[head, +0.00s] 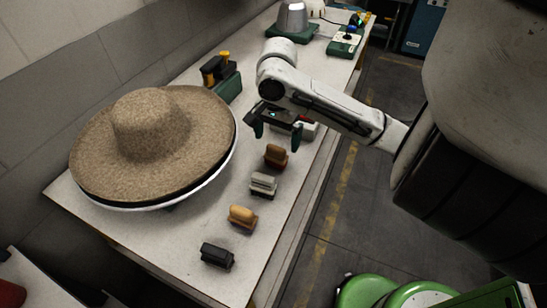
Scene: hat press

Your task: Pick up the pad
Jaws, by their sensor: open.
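Several small block-like pieces with handle-like tops stand in a row along the table's right side; I cannot tell for sure which is the pad. They are a brown one (275,155), a pale grey one (263,184), a tan one (242,215) and a black one (217,255). A red and white piece (309,129) shows partly behind my gripper. My gripper (277,133) is open and empty, with its dark green fingers pointing down just beyond the brown piece. It appears apart from that piece.
A wide straw hat (152,135) rests on a round base at the table's left. A green and black device (221,75) stands behind it. A grey cone-shaped machine (291,21) and a joystick box (345,42) are at the far end. Bare tabletop (165,235) lies at front left.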

